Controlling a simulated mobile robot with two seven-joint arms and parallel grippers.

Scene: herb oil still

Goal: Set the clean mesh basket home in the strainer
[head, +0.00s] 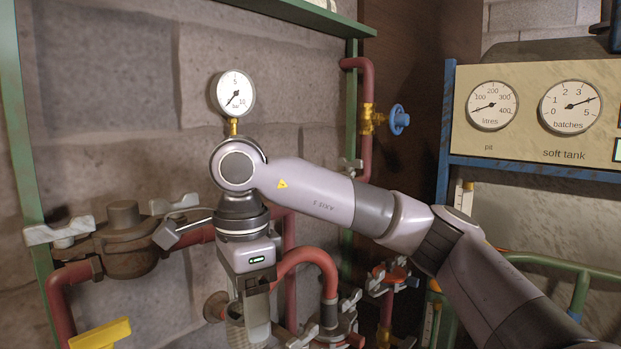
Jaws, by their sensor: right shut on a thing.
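My right gripper (256,318) points down at the lower middle, in front of the red pipework. It is shut. A pale, mesh-like piece, seemingly the mesh basket (235,312), shows just left of and behind its finger; most of it is hidden by the gripper and cut off by the bottom edge. A brown, capped pipe body (124,240) sits in the red line at left, between pale wing handles. I cannot tell whether it or a fitting behind the gripper is the strainer. My left gripper is out of view.
A pressure gauge (234,93) stands behind my right wrist. A yellow handle (100,334) is at bottom left. A curved red pipe (310,258) and clamped fittings crowd the right of the gripper. A blue valve wheel (399,119) and gauge panel (540,108) are further right.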

